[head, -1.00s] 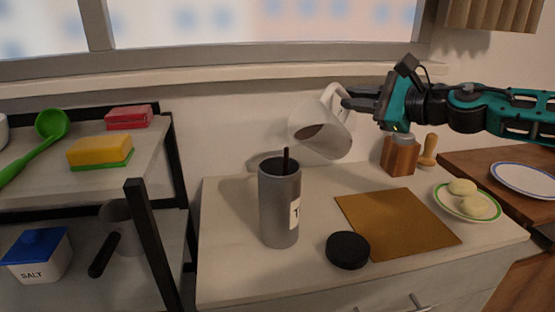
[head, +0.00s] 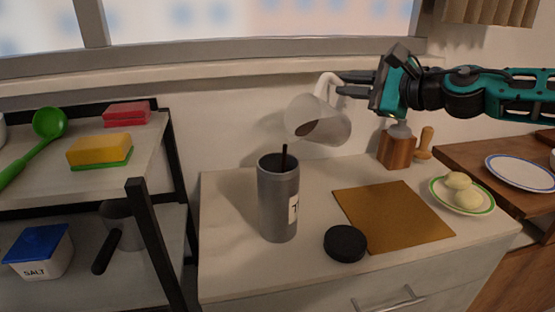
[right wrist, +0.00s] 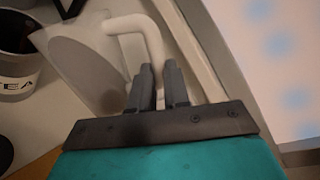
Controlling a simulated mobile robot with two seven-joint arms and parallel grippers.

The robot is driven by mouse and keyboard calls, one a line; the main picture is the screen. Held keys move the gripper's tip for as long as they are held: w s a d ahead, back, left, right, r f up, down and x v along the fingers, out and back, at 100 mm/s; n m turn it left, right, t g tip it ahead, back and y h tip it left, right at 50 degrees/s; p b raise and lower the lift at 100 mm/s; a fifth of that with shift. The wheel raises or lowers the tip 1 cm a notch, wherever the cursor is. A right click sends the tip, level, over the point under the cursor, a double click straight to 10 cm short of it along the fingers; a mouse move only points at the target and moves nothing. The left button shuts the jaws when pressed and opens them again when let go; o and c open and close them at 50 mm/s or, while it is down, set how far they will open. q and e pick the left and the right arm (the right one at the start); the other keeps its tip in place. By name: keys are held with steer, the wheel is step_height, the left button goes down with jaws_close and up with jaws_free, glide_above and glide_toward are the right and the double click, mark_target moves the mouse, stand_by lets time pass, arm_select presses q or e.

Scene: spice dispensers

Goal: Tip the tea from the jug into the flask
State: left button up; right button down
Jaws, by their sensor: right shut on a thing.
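The clear jug (head: 330,122) is tilted to the left above the flask, with brown tea low in its spout side. My right gripper (head: 341,84) is shut on its white handle (head: 322,86); the handle also shows at the fingers in the right wrist view (right wrist: 150,38). The grey flask (head: 277,205) stands upright and open on the counter, its label partly visible; the right wrist view shows it reading "TEA" (right wrist: 15,85). A thin dark upright strip (head: 284,158) rises from the flask mouth below the spout; I cannot tell whether it is a stick or falling tea. My left gripper is out of view.
A black round lid (head: 345,243) lies right of the flask, beside a brown mat (head: 392,215). A wooden block (head: 396,150) and a plate of pale food (head: 462,194) stand further right. A black-framed shelf (head: 150,235) stands at the left. A wall is behind.

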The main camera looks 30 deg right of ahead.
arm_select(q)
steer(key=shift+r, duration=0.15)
arm_select(e)
steer(key=shift+r, duration=0.2)
steer(key=shift+a+r+p, duration=0.2)
steer(key=shift+r+p, duration=0.05)
steer(key=shift+p, duration=0.05)
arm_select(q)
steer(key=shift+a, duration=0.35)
arm_select(e)
steer(key=shift+a+r+n, duration=0.1)
steer(key=shift+a+n, duration=0.05)
steer(key=shift+n, duration=0.25)
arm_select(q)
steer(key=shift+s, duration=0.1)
arm_select(e)
steer(key=shift+s+r, duration=0.1)
